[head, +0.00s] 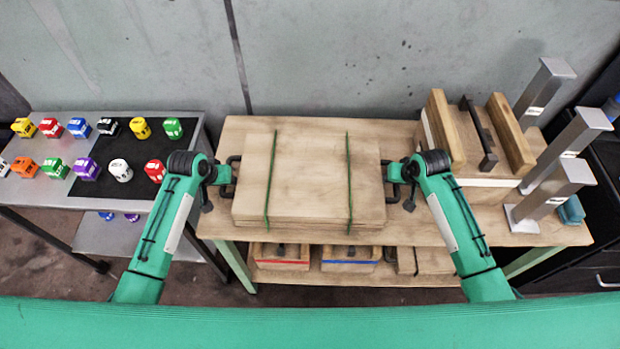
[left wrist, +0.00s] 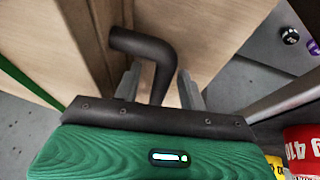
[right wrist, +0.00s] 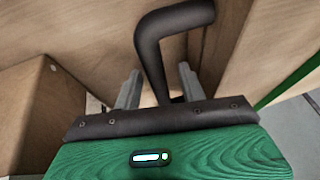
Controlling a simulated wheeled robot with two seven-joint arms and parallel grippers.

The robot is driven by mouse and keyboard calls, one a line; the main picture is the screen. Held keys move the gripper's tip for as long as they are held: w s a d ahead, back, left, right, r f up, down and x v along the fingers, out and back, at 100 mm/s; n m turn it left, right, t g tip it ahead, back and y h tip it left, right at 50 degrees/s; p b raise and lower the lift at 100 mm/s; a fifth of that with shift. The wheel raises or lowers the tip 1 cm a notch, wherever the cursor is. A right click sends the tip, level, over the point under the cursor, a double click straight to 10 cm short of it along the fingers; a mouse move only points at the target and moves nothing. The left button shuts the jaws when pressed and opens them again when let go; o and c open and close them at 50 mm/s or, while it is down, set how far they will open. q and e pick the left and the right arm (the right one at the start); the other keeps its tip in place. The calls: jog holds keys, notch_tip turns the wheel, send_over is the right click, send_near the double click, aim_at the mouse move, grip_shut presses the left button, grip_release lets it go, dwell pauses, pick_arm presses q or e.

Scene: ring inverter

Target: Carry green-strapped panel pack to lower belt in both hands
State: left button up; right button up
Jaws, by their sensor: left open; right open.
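The panel pack (head: 308,180) is a stack of flat wooden panels with two green straps (head: 349,185). It lies on the wooden bench top in the head view, with a dark handle at each side. My left gripper (head: 222,174) is at the left handle; in the left wrist view its open fingers (left wrist: 160,88) stand on either side of the bent dark handle (left wrist: 150,50). My right gripper (head: 402,172) is at the right handle; in the right wrist view its open fingers (right wrist: 160,88) straddle the dark handle (right wrist: 165,30). Contact with the handles cannot be told.
A lower shelf (head: 340,278) under the bench holds boxes with red and blue edges. A wooden crate (head: 475,150) and several metal posts (head: 560,145) stand at the right. A table (head: 140,205) with several coloured numbered blocks stands at the left. A wall is behind.

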pick_arm(q)
jog(key=shift+c, duration=0.3)
pick_arm(e)
jog(key=shift+c, duration=0.4)
pick_arm(q)
grip_shut()
pick_arm(e)
grip_shut()
dwell(0.4)
pick_arm(q)
jog(key=shift+w+r, duration=0.15)
jog(key=shift+r, duration=0.15)
pick_arm(e)
jog(key=shift+w+r, duration=0.15)
jog(key=shift+r, duration=0.1)
